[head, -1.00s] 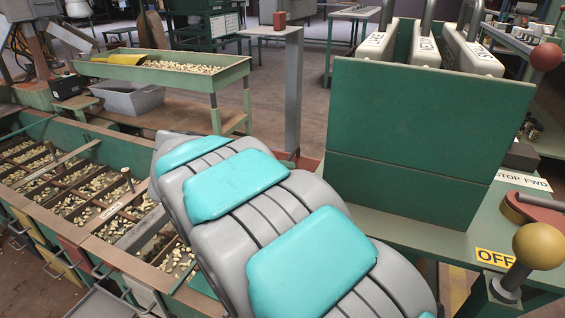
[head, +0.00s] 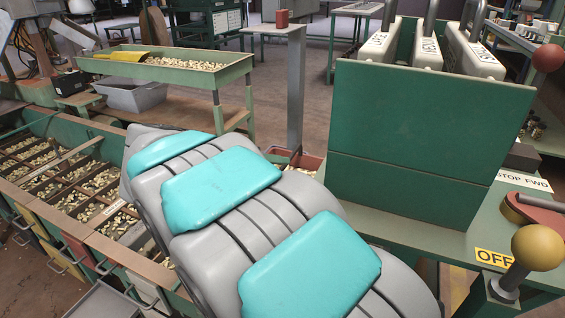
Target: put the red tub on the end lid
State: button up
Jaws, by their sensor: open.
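My grey arm with turquoise pads fills the lower middle of the head view, but my gripper is out of sight. A reddish, open-topped container (head: 277,153) shows partly behind my arm, at the foot of the grey post; it could be the red tub, but most of it is hidden. A small red-brown block-like thing (head: 281,18) stands on the plate at the top of the post; I cannot tell whether it is a tub. I cannot make out an end lid; my arm covers part of the hopper row (head: 70,188).
A green tray of nuts with a yellow scoop (head: 120,55) stands at the back left, above a grey bin (head: 132,95). A large green box holding white canisters (head: 425,140) stands on the right bench. A yellow lever knob (head: 537,246) sticks up at the lower right.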

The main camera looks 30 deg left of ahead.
jog(key=v, duration=0.7)
jog(key=shift+s, duration=0.1)
